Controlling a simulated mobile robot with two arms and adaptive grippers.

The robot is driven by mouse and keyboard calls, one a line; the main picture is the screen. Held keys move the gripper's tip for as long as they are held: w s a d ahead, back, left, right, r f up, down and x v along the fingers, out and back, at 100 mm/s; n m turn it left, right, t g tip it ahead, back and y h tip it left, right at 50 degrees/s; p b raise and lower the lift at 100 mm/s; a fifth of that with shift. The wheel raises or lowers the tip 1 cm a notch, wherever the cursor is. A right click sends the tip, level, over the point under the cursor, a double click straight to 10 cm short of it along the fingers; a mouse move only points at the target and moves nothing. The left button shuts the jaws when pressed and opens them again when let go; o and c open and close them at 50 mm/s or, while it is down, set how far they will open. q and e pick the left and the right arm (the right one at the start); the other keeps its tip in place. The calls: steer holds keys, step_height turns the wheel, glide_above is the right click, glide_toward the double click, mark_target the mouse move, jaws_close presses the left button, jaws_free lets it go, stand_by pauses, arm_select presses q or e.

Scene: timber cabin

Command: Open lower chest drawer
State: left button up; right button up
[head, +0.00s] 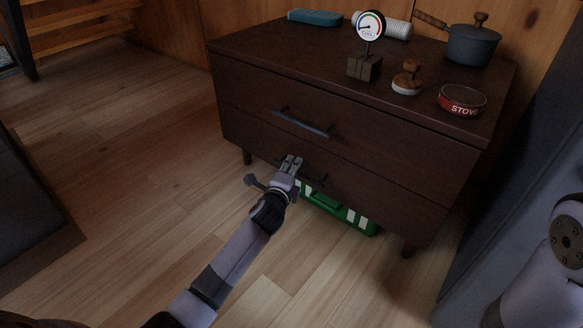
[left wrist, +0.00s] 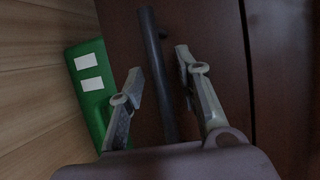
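The dark brown chest (head: 232,62) has two drawers, and both look shut. The lower drawer (head: 385,190) has a dark bar handle (head: 316,182), partly hidden behind my left gripper (head: 291,163). In the left wrist view, the handle (left wrist: 155,50) runs lengthwise between the two fingers of my open left gripper (left wrist: 159,60). Gaps show on both sides, and I cannot tell whether either finger touches it. The upper drawer (head: 400,140) has its own bar handle (head: 303,123). My right gripper is out of view; only part of the right arm shows at the right edge.
A green case with white patches (head: 338,209) lies on the floor under the chest; it also shows in the left wrist view (left wrist: 92,105). On top stand a gauge (head: 370,26), a saucepan (head: 470,45), a stamp-like object (head: 407,80) and a red dish (head: 461,103). Floor in front is clear.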

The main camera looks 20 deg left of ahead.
arm_select(q)
steer(key=shift+c, duration=0.3)
jaws_close()
stand_by(0.6)
